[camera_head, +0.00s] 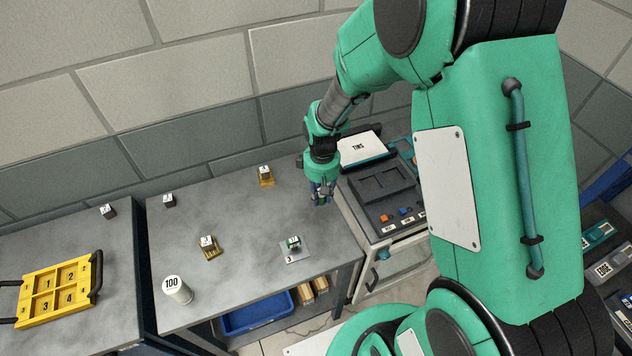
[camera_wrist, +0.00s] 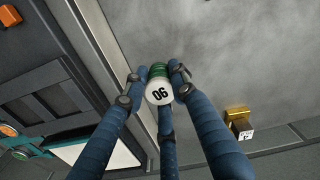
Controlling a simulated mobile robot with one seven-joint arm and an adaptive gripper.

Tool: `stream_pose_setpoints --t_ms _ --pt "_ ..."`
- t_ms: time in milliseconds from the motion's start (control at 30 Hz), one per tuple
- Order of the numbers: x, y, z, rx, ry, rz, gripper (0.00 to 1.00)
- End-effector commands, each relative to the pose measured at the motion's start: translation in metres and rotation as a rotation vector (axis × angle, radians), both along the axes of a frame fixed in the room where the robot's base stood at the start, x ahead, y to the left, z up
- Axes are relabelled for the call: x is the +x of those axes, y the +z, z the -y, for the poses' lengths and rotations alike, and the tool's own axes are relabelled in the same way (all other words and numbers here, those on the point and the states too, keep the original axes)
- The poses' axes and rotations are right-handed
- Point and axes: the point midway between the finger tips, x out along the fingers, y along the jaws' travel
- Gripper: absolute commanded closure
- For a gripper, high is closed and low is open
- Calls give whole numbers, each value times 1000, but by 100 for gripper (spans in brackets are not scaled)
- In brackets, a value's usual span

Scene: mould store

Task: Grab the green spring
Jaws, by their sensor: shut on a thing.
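In the head view my gripper (camera_head: 321,198) points down over the right part of the grey table (camera_head: 215,205), beside the console. The spring is mostly hidden there by the fingers. I cannot tell whether it touches the table.
A small green-and-white piece (camera_head: 293,242) stands on a grey plate at the table's front. Brass blocks with white labels (camera_head: 265,176) (camera_head: 210,248) and a white cylinder marked 100 (camera_head: 176,288) stand further left. The console (camera_head: 385,195) is close on the right. The yellow tray (camera_head: 57,290) lies far left.

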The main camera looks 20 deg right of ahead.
Motion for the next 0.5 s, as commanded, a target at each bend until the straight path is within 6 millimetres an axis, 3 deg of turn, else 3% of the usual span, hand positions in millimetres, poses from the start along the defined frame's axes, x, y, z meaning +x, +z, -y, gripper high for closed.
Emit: stream_pose_setpoints --t_ms 200,500 --pt "-29 4 -2 0 0 1 100" --pt "-44 4 -3 0 0 1 100"
